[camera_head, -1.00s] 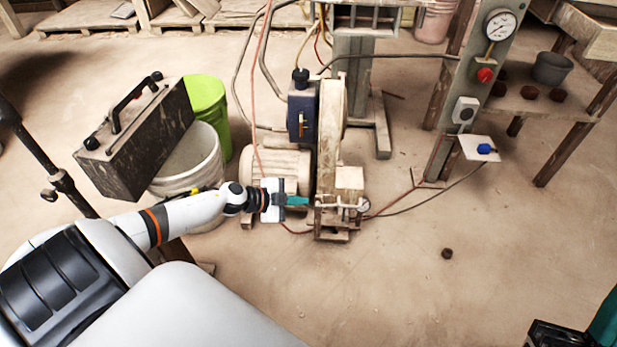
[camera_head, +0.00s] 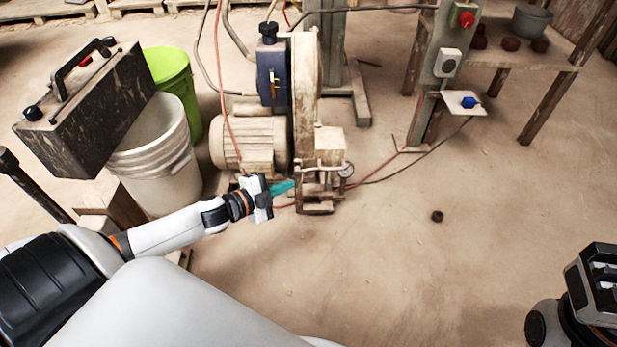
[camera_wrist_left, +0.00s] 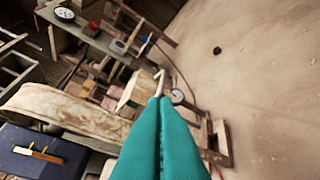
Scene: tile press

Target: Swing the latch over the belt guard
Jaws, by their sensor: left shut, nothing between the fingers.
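The belt guard (camera_head: 306,90) is a tall, dusty beige curved cover beside the motor; it also shows in the left wrist view (camera_wrist_left: 75,112). A thin, light metal bar (camera_head: 318,168) runs across the low front of the machine and looks like the latch, though I cannot be sure. It appears as a bent rod (camera_wrist_left: 160,82) just past my left fingertips. My left gripper (camera_head: 292,185) has its teal fingers shut and empty, close to the bar; contact is unclear. My right gripper (camera_head: 598,278) is partly in view at the lower right; its fingers are not clear.
A grey motor (camera_head: 243,142) and a blue box (camera_head: 272,77) with a brass-coloured fitting adjoin the guard. A small gauge (camera_head: 346,169) sits right of the bar. A white bucket (camera_head: 160,160) and dark toolbox (camera_head: 85,110) stand left. Floor on the right is mostly clear.

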